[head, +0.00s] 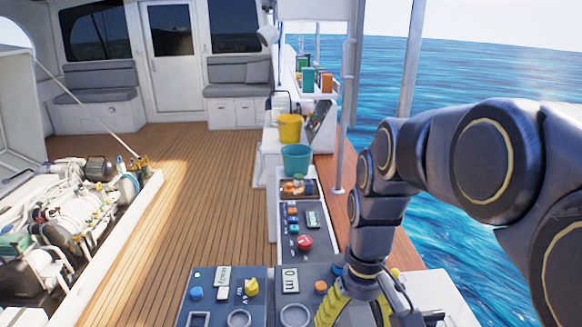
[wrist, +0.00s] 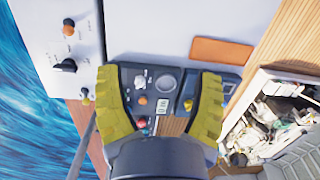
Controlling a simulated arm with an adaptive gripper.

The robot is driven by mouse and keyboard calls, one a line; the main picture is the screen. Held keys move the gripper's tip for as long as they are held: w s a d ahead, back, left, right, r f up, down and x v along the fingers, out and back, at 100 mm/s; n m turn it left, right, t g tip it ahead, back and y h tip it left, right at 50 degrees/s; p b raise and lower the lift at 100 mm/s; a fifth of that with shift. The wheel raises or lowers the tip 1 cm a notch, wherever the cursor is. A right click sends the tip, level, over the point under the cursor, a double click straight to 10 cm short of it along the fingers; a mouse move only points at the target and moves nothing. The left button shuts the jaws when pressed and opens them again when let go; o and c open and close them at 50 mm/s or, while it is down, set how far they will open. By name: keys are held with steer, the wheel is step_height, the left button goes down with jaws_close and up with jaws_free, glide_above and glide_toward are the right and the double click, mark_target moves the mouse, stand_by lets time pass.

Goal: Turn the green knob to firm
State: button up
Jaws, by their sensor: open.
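I cannot make out a clearly green knob in either view. In the head view, a grey control panel (head: 257,312) at the bottom carries a yellow knob (head: 251,287), a blue button (head: 196,293) and an orange button (head: 321,287). My gripper (wrist: 160,74) has two thick yellow fingers, spread wide with nothing between them, above a panel in the wrist view.
A white panel (wrist: 50,45) at the wrist view's left holds an orange knob (wrist: 68,26), a black knob (wrist: 66,66) and a yellowish knob (wrist: 86,98). A red button (head: 305,242), teal bucket (head: 296,158) and yellow bucket (head: 289,128) stand farther along. Open engine hatch (head: 60,230) at left.

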steer(key=w+d+f, duration=0.2)
steer(key=w+f, duration=0.1)
steer(key=w, duration=0.6)
steer(key=w+d+f, duration=0.1)
steer(key=w+f, duration=0.3)
steer(key=w, duration=0.4)
steer(key=shift+t, duration=0.6)
steer(key=w+d+f, duration=0.2)
steer(key=w+f, duration=0.1)
steer(key=w+d+f, duration=0.2)
steer(key=w+f, duration=0.1)
steer(key=f, duration=0.1)
steer(key=w+d+f, duration=0.1)
steer(key=w+f, duration=0.3)
steer(key=shift+w+d+f, duration=0.1)
steer(key=shift+d+f, duration=0.1)
steer(key=shift+d, duration=0.2)
steer(key=shift+w+d+f, duration=0.15)
steer(key=shift+w+f, duration=0.05)
steer(key=shift+f, duration=0.25)
step_height(320, 180, down, 8)
steer(key=shift+r, duration=0.25)
steer(key=c, duration=1.1)
